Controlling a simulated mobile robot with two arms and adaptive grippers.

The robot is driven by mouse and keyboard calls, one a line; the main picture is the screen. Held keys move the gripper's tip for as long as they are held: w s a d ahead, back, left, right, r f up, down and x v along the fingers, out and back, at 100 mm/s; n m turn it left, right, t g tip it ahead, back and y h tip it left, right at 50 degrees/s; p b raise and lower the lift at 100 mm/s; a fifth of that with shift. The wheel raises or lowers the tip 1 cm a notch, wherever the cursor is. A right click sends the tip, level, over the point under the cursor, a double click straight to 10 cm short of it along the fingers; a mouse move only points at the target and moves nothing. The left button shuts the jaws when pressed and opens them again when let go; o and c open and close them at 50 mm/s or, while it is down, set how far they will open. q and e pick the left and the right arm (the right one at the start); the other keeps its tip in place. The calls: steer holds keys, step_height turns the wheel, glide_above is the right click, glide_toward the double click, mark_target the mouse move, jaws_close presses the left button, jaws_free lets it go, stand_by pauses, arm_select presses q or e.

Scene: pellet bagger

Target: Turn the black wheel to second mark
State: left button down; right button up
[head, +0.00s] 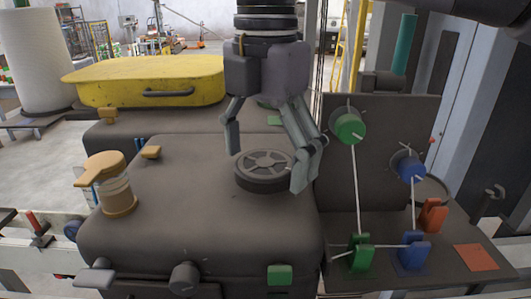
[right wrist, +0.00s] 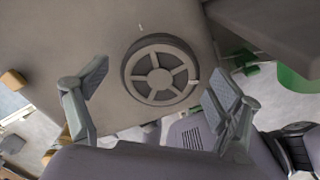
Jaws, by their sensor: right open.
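The black wheel (head: 264,169) is a dark spoked disc lying flat on top of the dark grey machine housing in the head view. In the right wrist view the wheel (right wrist: 160,72) shows its spokes and a small pale mark on its rim at the right. A short pale mark also shows on the housing just above the wheel there. My right gripper (head: 264,158) is open above the wheel, with its fingers on either side and apart from it in the wrist view (right wrist: 155,100). My left gripper is not in view.
A yellow lid (head: 145,80) lies behind the housing (head: 170,215). An orange-capped jar (head: 117,190) stands at its left. Green (head: 350,125) and blue (head: 410,168) pulleys with rods stand close to the right. A green block (head: 279,275) and a dark knob (head: 184,277) sit at the front.

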mark_target(266, 162)
step_height(266, 162, up, 12)
stand_by(0.7)
